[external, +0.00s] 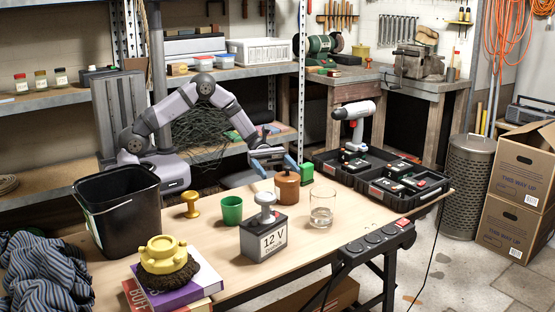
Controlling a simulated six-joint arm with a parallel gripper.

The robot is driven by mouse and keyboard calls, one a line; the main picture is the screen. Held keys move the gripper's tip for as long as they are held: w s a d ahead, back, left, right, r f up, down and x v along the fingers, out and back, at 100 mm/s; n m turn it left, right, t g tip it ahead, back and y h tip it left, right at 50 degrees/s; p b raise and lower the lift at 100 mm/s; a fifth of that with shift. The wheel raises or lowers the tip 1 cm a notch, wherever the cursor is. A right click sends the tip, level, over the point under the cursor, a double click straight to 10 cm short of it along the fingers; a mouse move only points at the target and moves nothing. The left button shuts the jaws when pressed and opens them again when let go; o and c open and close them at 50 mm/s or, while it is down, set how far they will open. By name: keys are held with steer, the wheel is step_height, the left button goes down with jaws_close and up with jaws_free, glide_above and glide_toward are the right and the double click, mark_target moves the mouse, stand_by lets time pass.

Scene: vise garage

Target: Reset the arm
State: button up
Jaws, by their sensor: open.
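My arm stands at the back of the wooden workbench (215,262), bent up and over so that it reaches down to the right. My gripper (277,166) is open, low over the back of the bench. It is just behind and above a brown lidded pot (287,188). A green block-like thing (305,173) is close to its right. I cannot tell whether the fingers touch the pot or the green thing. I see nothing held between the fingers.
Around the bench are a black bucket (117,205), yellow knob (190,204), green cup (231,210), 12 V battery (263,240), glass (322,207) and black toolbox tray (400,197) with a drill (355,115). Books (178,288) lie in front. Space above the bench is mostly free.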

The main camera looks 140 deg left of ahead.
steer(key=d+r+m+g+h+p, duration=0.4)
steer(key=d+r+m+g+p, duration=0.1)
steer(key=d+r, duration=0.3)
steer(key=d+r+m+g+p, duration=0.2)
steer(key=d+m+g+p, duration=0.55)
steer(key=d, duration=0.85)
steer(key=s+d+r+m+g+y+p, duration=0.2)
steer(key=s+d+r+m+y+p, duration=0.1)
steer(key=m, duration=0.7)
steer(key=s+d+r+m+g+y+p, duration=0.3)
steer(key=s+d+m+y+p, duration=0.3)
steer(key=s+d+m+p, duration=0.2)
steer(key=shift+s+d+r+m+p, duration=0.2)
steer(key=shift+d+r+m+p, duration=0.25)
steer(key=shift+d+m+p, duration=0.5)
